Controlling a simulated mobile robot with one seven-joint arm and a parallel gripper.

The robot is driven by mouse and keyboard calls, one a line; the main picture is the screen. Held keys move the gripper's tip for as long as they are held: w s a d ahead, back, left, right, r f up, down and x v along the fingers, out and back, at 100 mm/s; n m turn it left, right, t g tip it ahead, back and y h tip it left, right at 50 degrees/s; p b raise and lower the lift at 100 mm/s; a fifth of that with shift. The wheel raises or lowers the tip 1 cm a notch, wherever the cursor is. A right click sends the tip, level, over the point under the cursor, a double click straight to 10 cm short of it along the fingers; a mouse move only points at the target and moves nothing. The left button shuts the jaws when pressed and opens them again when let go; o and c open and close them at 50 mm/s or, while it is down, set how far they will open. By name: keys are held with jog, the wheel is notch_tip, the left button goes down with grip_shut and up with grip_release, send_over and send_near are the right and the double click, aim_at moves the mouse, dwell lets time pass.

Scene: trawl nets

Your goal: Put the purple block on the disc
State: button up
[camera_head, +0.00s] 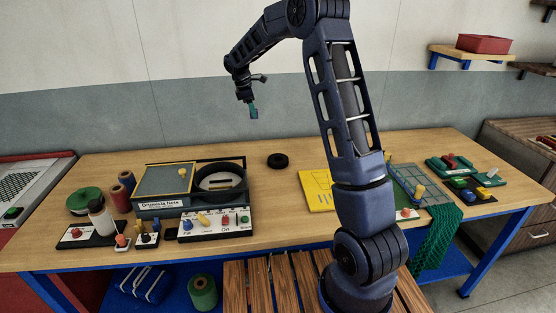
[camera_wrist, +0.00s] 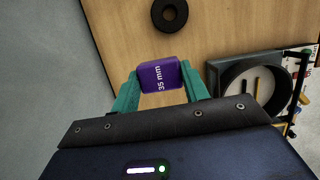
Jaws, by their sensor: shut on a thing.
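The purple block (camera_wrist: 163,78) is marked "35 mm" in white and sits between the teal fingertips of my gripper (camera_wrist: 160,85) in the wrist view. My gripper is shut on it. In the head view my gripper (camera_head: 253,112) hangs high above the back of the bench, and the block is too small there to make out clearly. A black disc with a hole in its middle (camera_head: 269,161) lies flat on the bench, below and slightly right of my gripper in the picture. The disc also shows at the top of the wrist view (camera_wrist: 156,14), apart from the block.
A grey machine with a round black-rimmed opening (camera_head: 221,166) stands left of the disc. A yellow sheet (camera_head: 316,190) lies to the right. Spools, a bottle (camera_head: 99,219) and small knobbed boards crowd the left front. Bare wood surrounds the disc.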

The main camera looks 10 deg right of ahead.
send_over(279, 158)
jog(key=a, duration=0.2)
jog(key=d, duration=0.1)
notch_tip(279, 158, down, 20)
jog(key=shift+d+r, duration=0.1)
jog(key=shift+r, duration=0.05)
dwell(0.4)
jog(key=o, duration=1)
